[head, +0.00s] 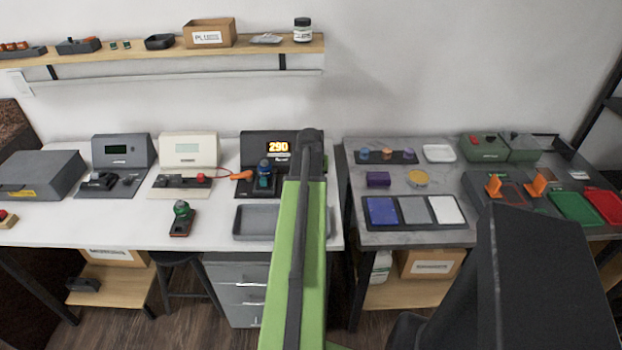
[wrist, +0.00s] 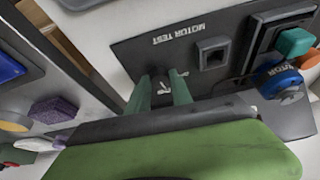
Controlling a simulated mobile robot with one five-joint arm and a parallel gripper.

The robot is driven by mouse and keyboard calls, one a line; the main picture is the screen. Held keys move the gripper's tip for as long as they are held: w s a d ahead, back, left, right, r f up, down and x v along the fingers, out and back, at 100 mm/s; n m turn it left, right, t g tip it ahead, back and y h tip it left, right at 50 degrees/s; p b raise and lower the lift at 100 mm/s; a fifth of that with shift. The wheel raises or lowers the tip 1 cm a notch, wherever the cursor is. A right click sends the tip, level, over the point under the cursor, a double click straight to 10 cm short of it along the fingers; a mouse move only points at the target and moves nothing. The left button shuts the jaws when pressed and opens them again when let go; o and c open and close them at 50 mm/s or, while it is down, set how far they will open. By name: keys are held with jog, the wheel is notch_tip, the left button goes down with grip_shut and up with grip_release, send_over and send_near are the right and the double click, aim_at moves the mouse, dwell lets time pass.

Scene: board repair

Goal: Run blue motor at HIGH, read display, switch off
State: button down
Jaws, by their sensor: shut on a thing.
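The motor test unit (head: 253,143) stands at the right end of the white table, its display (head: 278,147) lit and showing 290 in orange. The blue motor (head: 264,169) sits on its base, left of my arm, and also shows at the right of the wrist view (wrist: 278,80). In the wrist view, my gripper (wrist: 165,88) is at the panel marked MOTOR TEST (wrist: 225,48). Its two green fingers are shut on a small dark knob, mostly hidden between them. White marks show beside it; its setting cannot be read. My arm hides the gripper in the head view.
A grey tray (head: 258,222) lies in front of the unit and a green-topped motor (head: 181,218) stands to its left. Two other test units, grey (head: 122,150) and cream (head: 188,148), stand further left. The grey-topped table (head: 400,238) at right holds mats and parts.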

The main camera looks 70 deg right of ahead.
jog(key=n+t, duration=0.1)
jog(key=n, duration=0.1)
jog(key=n+y, duration=0.1)
jog(key=n, duration=0.2)
jog(key=shift+s+d+n+t, duration=0.1)
jog(key=shift+s+n+t, duration=0.1)
jog(key=shift+n+t, duration=0.15)
jog(key=shift+d+n+t+y, duration=0.1)
jog(key=shift+n+t+y, duration=0.25)
jog(key=shift+n, duration=0.7)
jog(key=shift+n+t+y, duration=0.1)
jog(key=shift+n+y, duration=0.35)
jog(key=shift+n, duration=0.55)
jog(key=c, duration=1.1)
grip_release()
jog(key=shift+c, duration=0.2)
jog(key=p+v, duration=1.6)
jog(key=v, duration=0.1)
jog(key=shift+s+r, duration=0.15)
jog(key=shift+s, duration=0.1)
